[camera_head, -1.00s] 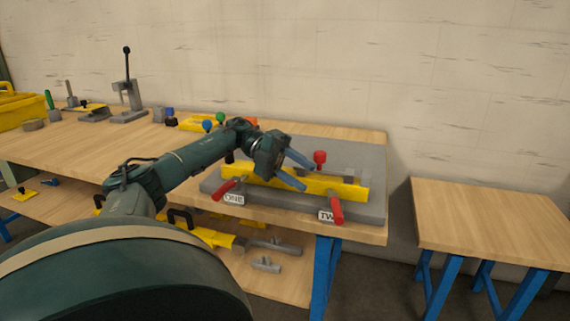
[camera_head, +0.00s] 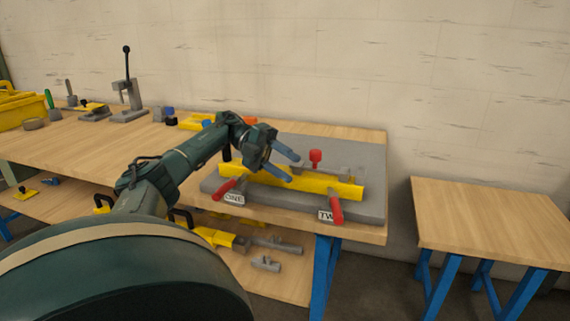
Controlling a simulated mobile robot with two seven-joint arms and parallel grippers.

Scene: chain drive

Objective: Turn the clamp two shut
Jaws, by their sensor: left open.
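Clamp two has a red handle (camera_head: 337,206) beside the label TWO (camera_head: 326,216), at the front right of the grey plate (camera_head: 372,165). Clamp one has a red handle (camera_head: 224,188) beside the label ONE (camera_head: 234,198), at the front left. A yellow bar (camera_head: 318,183) lies across the plate between them. A red knob (camera_head: 315,157) stands behind the bar. My left gripper (camera_head: 294,167) is open and empty above the left half of the bar, up and left of clamp two's handle. My right gripper is not in view.
The wooden bench (camera_head: 100,147) carries a press with a black lever (camera_head: 128,90), a yellow bin (camera_head: 22,108) and small tools at the left. Yellow and grey parts lie on the lower shelf (camera_head: 285,284). A bare wooden table (camera_head: 490,215) stands at the right.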

